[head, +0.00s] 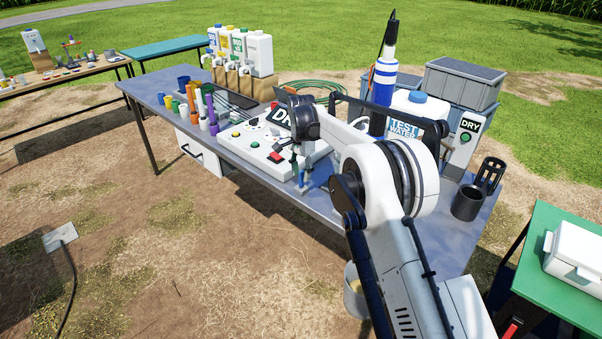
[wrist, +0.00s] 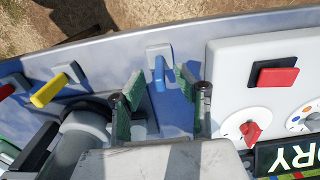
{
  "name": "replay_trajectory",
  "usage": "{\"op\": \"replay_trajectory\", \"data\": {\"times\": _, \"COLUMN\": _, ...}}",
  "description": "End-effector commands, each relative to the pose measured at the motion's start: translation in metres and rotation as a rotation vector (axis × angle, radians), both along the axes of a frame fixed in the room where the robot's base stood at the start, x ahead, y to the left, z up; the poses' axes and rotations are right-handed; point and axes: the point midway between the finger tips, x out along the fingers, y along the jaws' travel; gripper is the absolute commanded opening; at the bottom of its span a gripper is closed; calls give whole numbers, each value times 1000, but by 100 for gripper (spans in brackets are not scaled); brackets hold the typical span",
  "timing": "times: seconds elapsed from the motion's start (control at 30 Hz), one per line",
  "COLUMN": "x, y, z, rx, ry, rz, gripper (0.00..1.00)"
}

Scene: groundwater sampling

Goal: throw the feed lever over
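My gripper (wrist: 158,84) is open, its two green-padded fingers apart. A blue lever (wrist: 160,74) on a small white plate shows between the fingertips in the wrist view; no contact is visible, and its depth relative to the tips is unclear. A yellow lever (wrist: 48,91) and a red lever (wrist: 7,91) are to the left of my gripper. The white control panel (wrist: 229,70) is just to the right, with a red-and-black rocker switch (wrist: 277,77) and a red knob (wrist: 251,133). No readable label shows which lever is the feed lever. In the head view my arm hides most levers.
The panel (head: 243,146) stands on the grey bench (head: 160,92). Colored tubes (head: 203,105) are to its left. Open ground lies before the bench.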

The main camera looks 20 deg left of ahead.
Motion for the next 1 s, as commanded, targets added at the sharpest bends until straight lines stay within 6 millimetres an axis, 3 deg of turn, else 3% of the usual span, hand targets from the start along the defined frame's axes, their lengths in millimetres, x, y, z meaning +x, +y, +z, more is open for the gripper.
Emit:
{"op": "replay_trajectory", "data": {"times": 0.1, "x": 0, "y": 0, "z": 0, "rx": 0, "ry": 0, "rz": 0, "gripper": 30}}
{"op": "replay_trajectory", "data": {"times": 0.33, "x": 0, "y": 0, "z": 0, "rx": 0, "ry": 0, "rz": 0, "gripper": 0}}
{"op": "replay_trajectory", "data": {"times": 0.57, "x": -1, "y": -3, "z": -1, "rx": 15, "ry": -5, "rz": -1, "gripper": 0}}
{"op": "replay_trajectory", "data": {"times": 1.0, "x": -13, "y": -29, "z": -10, "rx": 171, "ry": -71, "rz": -1, "gripper": 0}}
